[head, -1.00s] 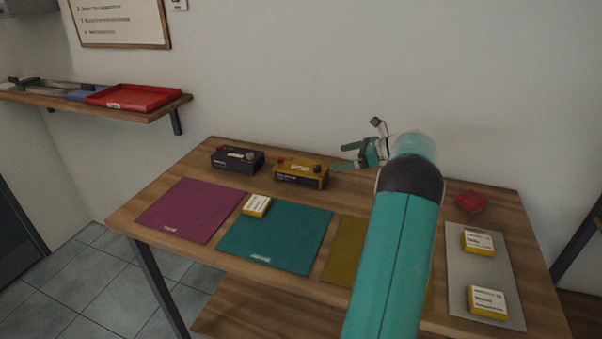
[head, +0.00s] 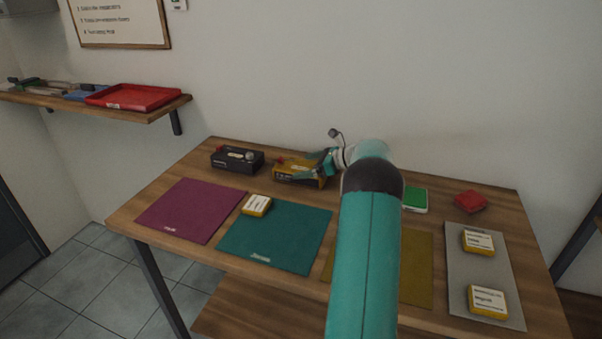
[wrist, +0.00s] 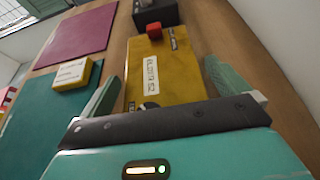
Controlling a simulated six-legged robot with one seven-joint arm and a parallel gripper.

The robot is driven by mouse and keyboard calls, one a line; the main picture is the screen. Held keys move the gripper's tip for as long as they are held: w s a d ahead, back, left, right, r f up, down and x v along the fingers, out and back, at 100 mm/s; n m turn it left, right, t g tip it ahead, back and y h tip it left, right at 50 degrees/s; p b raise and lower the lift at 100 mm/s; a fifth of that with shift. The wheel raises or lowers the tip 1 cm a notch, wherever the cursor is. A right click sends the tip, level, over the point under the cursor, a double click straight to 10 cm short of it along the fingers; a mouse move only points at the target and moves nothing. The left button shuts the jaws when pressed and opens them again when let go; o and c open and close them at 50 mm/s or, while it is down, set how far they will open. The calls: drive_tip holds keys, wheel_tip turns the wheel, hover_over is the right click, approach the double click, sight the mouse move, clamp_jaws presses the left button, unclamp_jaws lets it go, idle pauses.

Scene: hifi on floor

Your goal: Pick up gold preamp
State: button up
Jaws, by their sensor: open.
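The gold preamp (head: 290,176) is a small gold box with dark ends and a red knob, standing at the back of the wooden table. It also shows in the wrist view (wrist: 150,72), with a white label and its red knob at the far end. My gripper (head: 322,165) is at the preamp's right end in the head view and partly covers it. In the wrist view the two teal fingers of my gripper (wrist: 160,92) are spread, one on each side of the preamp's near part. I cannot tell whether either finger touches it.
A black box (head: 237,159) stands left of the preamp. Purple (head: 190,212), teal (head: 275,240) and olive (head: 415,265) mats lie in front, with a yellow-and-white block (head: 257,205) on the teal one. A green-topped item (head: 414,198) and a red block (head: 471,202) lie to the right.

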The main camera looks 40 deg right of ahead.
drive_tip(key=shift+w, duration=0.1)
drive_tip(key=c, duration=1.5)
drive_tip(key=shift+r, duration=0.15)
